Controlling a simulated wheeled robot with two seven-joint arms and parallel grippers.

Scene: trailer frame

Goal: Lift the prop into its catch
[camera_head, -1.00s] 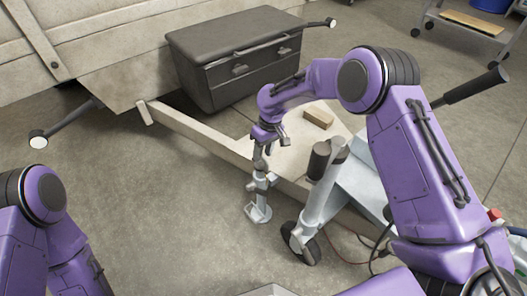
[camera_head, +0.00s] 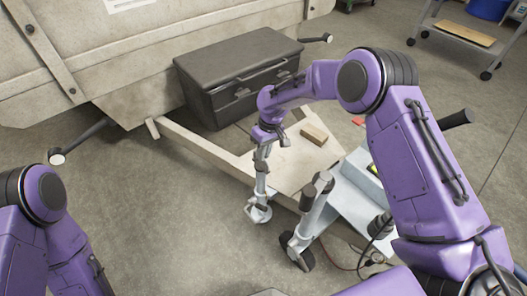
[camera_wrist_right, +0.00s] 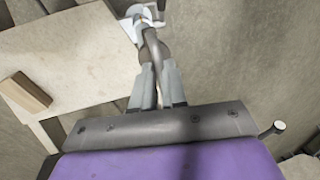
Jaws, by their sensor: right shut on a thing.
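The prop (camera_head: 260,185) is a pale metal leg with a flat foot, beside the trailer's front frame beam (camera_head: 200,146). My right gripper (camera_head: 264,138) is at its upper end. In the right wrist view, the two fingers (camera_wrist_right: 158,88) are shut on a grey bent bar (camera_wrist_right: 153,45) of the prop. The prop's pale foot end (camera_wrist_right: 138,12) shows at the top of that view. I cannot tell whether the foot touches the floor. I cannot pick out the catch. My left arm shows at the lower left, with its gripper out of view.
A jockey wheel (camera_head: 301,252) stands right of the prop, beside a pale blue-grey box (camera_head: 357,180). A dark storage box (camera_head: 238,62) and a wooden block (camera_head: 314,134) are behind. A trolley (camera_head: 465,35) stands at the far right. The floor left of the prop is clear.

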